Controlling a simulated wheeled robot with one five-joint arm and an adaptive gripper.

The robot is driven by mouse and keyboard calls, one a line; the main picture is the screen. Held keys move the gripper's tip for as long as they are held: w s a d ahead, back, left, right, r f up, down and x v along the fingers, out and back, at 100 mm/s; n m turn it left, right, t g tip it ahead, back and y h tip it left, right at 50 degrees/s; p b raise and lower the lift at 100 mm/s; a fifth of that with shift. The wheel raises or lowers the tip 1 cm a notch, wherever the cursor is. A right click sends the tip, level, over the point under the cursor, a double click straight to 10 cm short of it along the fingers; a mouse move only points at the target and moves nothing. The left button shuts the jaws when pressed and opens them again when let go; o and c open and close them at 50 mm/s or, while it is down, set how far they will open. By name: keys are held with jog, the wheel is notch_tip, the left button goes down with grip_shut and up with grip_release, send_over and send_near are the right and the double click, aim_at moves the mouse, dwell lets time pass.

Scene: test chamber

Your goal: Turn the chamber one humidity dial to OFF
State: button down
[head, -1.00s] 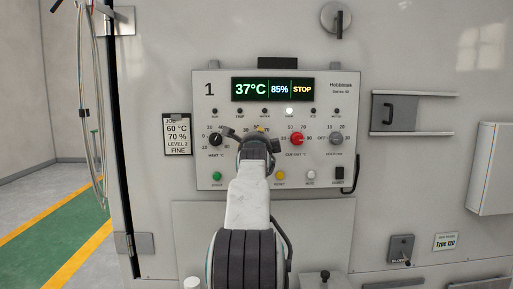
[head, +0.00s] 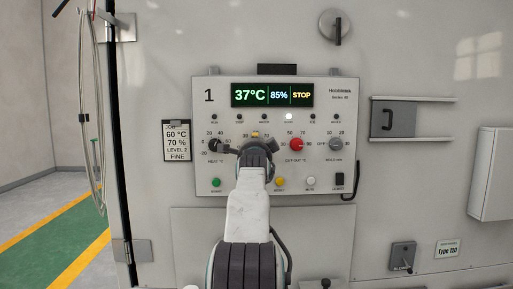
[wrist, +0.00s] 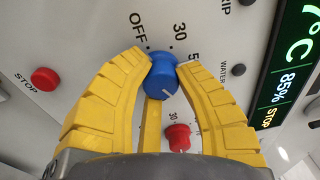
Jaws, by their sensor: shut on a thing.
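The humidity dial is a blue round knob (wrist: 160,78) with a short white mark on its lower right side in the wrist view. The printed word OFF (wrist: 138,30) lies up and left of it, with 30 near its top. My gripper (wrist: 163,66) has its two yellow fingers shut on the knob, one tip at each side. In the head view my gripper (head: 256,138) is at the middle of the chamber one panel (head: 208,168), and it hides the blue dial there.
A black heat dial (head: 214,145) sits left of my gripper. A red dial (head: 296,144) and a grey dial (head: 335,144) sit to the right. The display (head: 272,94) reads 37°C, 85% and STOP. A red STOP button (wrist: 45,79) shows in the wrist view.

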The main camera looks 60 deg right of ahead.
jog(key=shift+r, duration=0.2)
jog(key=c, duration=1.4)
grip_release()
jog(key=o, duration=0.5)
jog(key=shift+w+f, duration=0.1)
jog(key=shift+f, duration=0.05)
jog(key=shift+o, duration=0.2)
jog(key=shift+a, duration=0.1)
jog(key=v, duration=1.1)
jog(key=shift+s+a, duration=0.25)
jog(key=shift+a, duration=0.05)
